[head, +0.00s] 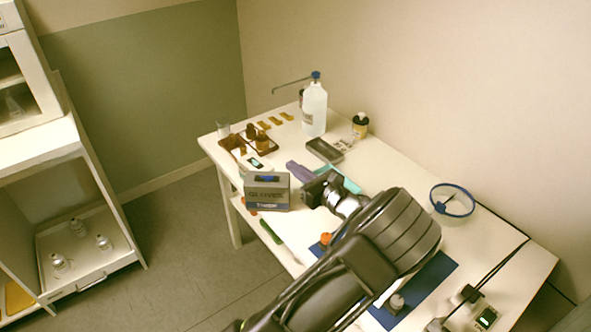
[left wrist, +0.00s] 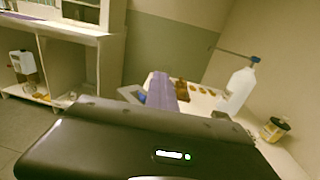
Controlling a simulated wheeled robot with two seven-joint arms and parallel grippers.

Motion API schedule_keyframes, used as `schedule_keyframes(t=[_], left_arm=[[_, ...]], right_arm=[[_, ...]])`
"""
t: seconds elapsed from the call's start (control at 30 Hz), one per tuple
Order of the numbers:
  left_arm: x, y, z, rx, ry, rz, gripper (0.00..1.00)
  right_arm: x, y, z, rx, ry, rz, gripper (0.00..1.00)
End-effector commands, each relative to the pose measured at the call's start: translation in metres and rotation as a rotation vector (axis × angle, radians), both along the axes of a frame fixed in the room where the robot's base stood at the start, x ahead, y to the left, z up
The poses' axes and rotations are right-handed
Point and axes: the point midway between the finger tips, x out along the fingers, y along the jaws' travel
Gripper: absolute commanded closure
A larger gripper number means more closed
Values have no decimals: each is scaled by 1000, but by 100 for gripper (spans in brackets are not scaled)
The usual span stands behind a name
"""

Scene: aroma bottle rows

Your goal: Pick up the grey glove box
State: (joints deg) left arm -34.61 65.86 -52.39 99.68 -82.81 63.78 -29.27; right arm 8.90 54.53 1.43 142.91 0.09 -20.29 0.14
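The grey glove box (head: 267,192), with a "GLOVES" label and a blue patch on top, is upright near the left edge of the white table in the head view. My right gripper is not in view.
A scale (head: 257,164), brown bottles (head: 262,141) and a wash bottle (head: 313,108) stand behind. A green item (head: 270,231) lies left of my arm.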

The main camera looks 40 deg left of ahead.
Motion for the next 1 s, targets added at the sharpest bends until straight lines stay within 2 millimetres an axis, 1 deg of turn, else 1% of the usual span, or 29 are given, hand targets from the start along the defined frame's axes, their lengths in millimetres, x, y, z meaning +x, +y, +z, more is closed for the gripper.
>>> schedule_keyframes(t=[0.13, 0.17, 1.0], left_arm=[[0, 0, -1, -2, 0, 0, 100], [0, 0, -1, -2, 0, 0, 99], [0, 0, 0, 0, 0, 0, 30]], right_arm=[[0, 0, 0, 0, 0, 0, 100], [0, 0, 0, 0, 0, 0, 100], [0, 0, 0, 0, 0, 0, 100]])
